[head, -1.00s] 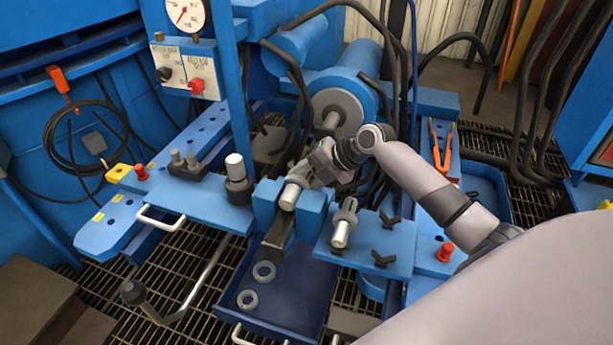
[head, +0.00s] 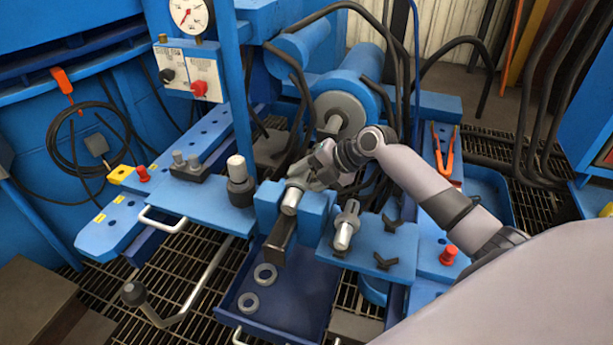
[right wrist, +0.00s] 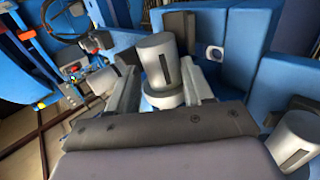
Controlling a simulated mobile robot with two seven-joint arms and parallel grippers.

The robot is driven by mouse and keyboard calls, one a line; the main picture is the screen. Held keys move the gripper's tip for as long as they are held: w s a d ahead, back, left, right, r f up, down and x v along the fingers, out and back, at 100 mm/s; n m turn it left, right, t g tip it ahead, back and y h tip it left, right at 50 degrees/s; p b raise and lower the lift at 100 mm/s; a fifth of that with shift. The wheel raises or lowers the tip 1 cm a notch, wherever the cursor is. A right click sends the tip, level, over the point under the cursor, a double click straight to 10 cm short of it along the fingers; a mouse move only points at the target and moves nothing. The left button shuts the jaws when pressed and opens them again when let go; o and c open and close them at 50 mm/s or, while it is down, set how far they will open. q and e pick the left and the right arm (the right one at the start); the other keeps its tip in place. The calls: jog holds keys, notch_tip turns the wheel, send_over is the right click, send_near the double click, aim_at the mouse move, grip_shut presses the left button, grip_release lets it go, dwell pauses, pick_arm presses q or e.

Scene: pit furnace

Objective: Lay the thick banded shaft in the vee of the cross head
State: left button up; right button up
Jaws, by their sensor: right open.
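A thick grey shaft (head: 291,199) lies tilted in the blue cross head (head: 318,220), its near end sticking out at the front. My right gripper (head: 303,178) is over its far part. In the right wrist view, the open fingers (right wrist: 165,90) stand on either side of a shaft with a slot (right wrist: 163,60) and a wider collar; I cannot tell whether they touch it. The vee is mostly hidden under the shaft. A second collared shaft (head: 346,228) lies on the blue side plate (head: 402,245). My left gripper is out of view.
Black vee rests (head: 384,262) stand on the side plate beside a red knob (head: 448,254). A blue tray (head: 300,306) with two rings (head: 264,274) is below. Hoses (head: 397,80) and a large cylinder (head: 340,110) stand behind. A lever (head: 134,293) is at front left.

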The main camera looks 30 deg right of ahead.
pick_arm(q)
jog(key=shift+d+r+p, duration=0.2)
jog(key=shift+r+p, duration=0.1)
jog(key=shift+p, duration=0.45)
pick_arm(e)
jog(key=v, duration=0.7)
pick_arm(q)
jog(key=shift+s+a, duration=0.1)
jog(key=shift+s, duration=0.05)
pick_arm(e)
jog(key=shift+r, duration=0.1)
